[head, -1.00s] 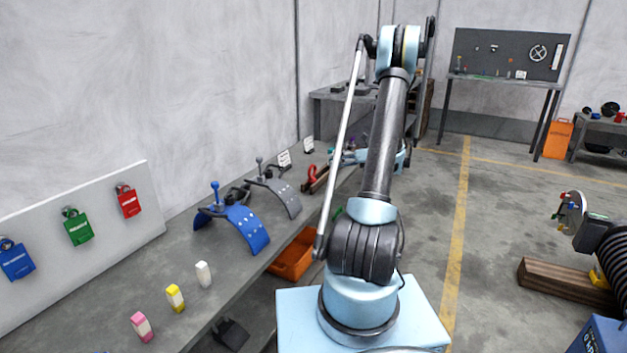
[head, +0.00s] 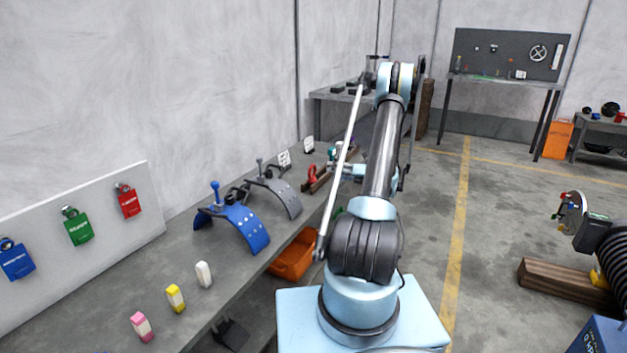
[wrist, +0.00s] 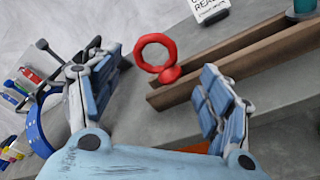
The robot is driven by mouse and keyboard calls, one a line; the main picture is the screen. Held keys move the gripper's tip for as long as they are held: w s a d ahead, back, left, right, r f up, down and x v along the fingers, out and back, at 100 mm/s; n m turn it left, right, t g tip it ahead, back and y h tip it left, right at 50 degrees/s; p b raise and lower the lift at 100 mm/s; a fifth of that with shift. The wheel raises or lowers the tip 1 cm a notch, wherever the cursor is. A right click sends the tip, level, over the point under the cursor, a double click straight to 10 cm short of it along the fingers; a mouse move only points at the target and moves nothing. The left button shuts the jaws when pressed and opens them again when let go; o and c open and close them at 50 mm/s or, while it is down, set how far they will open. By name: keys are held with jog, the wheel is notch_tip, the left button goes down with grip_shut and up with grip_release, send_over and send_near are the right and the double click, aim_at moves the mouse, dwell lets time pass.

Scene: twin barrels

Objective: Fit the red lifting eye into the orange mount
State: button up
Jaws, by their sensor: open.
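The red lifting eye (wrist: 155,53), a ring on a short red base, stands upright at the end of a wooden rack on the bench in the wrist view. It also shows small in the head view (head: 312,175). My gripper (wrist: 163,63) is open and empty, with its two blue-padded fingers on either side of the eye in the picture. The eye appears beyond the fingertips, and I see no contact. In the head view my gripper is partly hidden by my arm. I cannot make out an orange mount for certain in either view.
The wooden rack (wrist: 235,55) runs beside the eye, with a white sign (wrist: 209,8) behind it. Blue (head: 232,226) and grey (head: 277,192) curved stands are on the bench (head: 185,255). An orange bin (head: 293,262) sits below. Padlocks hang on a white board (head: 100,240).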

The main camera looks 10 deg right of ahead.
aim_at(312, 175)
jog(key=shift+r+x, duration=0.1)
jog(key=shift+x, duration=2.6)
jog(key=shift+r+x, duration=0.15)
jog(key=shift+x, duration=2.5)
jog(key=c, duration=1.4)
